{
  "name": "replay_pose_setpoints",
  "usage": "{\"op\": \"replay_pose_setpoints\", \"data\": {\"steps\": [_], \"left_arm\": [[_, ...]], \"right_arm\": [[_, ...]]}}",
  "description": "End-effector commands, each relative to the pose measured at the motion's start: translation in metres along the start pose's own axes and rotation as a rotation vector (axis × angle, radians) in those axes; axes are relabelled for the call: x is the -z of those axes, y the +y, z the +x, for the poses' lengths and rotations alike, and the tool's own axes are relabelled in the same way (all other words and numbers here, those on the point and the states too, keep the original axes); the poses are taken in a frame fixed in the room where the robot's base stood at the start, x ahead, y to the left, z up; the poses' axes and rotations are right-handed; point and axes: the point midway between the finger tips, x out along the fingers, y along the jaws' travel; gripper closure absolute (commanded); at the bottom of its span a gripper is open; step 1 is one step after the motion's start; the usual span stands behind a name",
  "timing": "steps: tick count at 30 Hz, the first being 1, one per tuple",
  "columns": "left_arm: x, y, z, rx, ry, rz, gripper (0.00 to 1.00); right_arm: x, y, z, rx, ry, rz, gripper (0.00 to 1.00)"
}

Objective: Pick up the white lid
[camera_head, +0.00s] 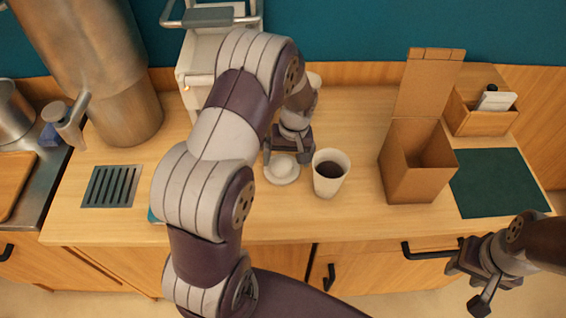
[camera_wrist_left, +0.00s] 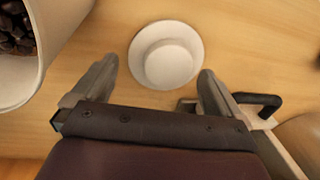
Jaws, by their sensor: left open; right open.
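The white lid (camera_head: 282,170) lies on the wooden counter, left of a white cup (camera_head: 330,178) with dark contents. In the left wrist view the round lid (camera_wrist_left: 166,55) with its raised centre sits just ahead of and between the fingers. My left gripper (camera_head: 287,151) is open above the lid, partly covering it in the head view; its two fingers (camera_wrist_left: 155,85) show apart and empty in the wrist view. My right gripper (camera_head: 475,278) is at the lower right, in front of the counter and away from the lid.
The cup with dark beans also shows close by in the left wrist view (camera_wrist_left: 22,72). A cardboard box (camera_head: 418,170) stands right of it, beside a dark green mat (camera_head: 498,182). A white machine (camera_head: 196,78) is behind my left arm. A drain grate (camera_head: 111,187) lies left.

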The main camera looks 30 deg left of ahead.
Motion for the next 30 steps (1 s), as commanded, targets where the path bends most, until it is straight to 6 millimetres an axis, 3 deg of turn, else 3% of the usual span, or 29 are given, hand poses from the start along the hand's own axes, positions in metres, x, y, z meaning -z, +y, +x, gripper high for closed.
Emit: {"op": "replay_pose_setpoints", "data": {"steps": [3, 10, 15, 30], "left_arm": [[0.0, 0.0, 0.015, 0.001, -0.001, 0.001, 0.0], [0.001, 0.0, 0.018, -0.001, 0.002, 0.001, 0.0], [0.001, 0.0, 0.018, -0.001, 0.002, 0.001, 0.47], [-0.002, -0.003, 0.012, -0.001, 0.003, 0.0, 0.48]], "right_arm": [[0.0, 0.0, -0.002, 0.0, 0.0, 0.0, 0.57], [0.0, 0.0, -0.002, 0.0, 0.0, 0.0, 0.57], [0.0, 0.0, -0.002, 0.0, 0.0, 0.0, 0.57], [-0.001, 0.0, 0.006, 0.0, 0.0, 0.0, 0.57]]}}
